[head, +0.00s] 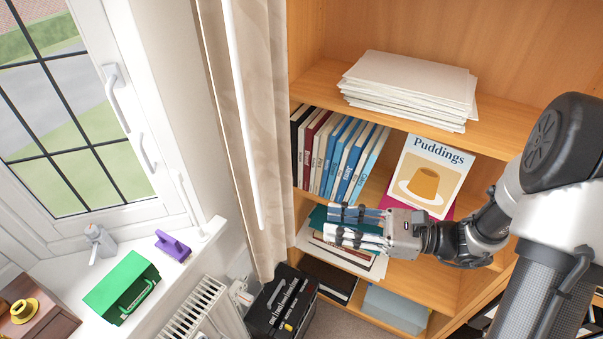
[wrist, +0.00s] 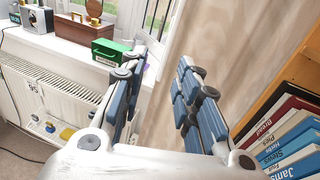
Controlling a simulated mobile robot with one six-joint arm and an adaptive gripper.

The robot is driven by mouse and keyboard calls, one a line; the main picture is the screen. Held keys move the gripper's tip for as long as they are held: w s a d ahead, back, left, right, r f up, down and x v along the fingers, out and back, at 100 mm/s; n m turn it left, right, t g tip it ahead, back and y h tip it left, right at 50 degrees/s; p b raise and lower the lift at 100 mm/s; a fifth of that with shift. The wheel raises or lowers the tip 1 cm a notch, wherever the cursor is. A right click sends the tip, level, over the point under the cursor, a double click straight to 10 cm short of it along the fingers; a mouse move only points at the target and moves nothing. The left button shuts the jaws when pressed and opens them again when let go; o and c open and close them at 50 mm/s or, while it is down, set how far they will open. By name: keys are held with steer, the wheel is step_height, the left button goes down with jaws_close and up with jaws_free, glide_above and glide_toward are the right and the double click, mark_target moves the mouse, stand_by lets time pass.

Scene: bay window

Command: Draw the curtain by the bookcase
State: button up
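The beige patterned curtain (head: 262,140) hangs bunched in a narrow strip between the window and the bookcase (head: 430,20). A slim white rod (head: 243,120) hangs down in front of it. My gripper (head: 330,226) is open and empty in front of the bookcase shelves, right of the curtain's lower part, fingers pointing left towards it. In the wrist view the curtain (wrist: 235,40) fills the space beyond and to the right of my open fingers (wrist: 165,85). The fingers look apart from the curtain. I cannot make out the rod in the wrist view.
The bookcase holds books (head: 340,155), a paper stack (head: 410,85) and a "Puddings" book (head: 428,178). A black box (head: 282,305) stands below the curtain. Left are a radiator (head: 200,308), a sill with a green box (head: 122,287), a purple object (head: 173,246) and a window (head: 70,130).

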steer(key=w+a+b, duration=0.1)
steer(key=w+a, duration=0.1)
steer(key=a, duration=0.6)
steer(key=w+a+m+t+b, duration=0.1)
steer(key=w+a, duration=0.1)
steer(key=a, duration=0.6)
steer(key=shift+w+f, duration=0.2)
steer(key=shift+w, duration=0.15)
steer(key=shift+c, duration=0.2)
jaws_close()
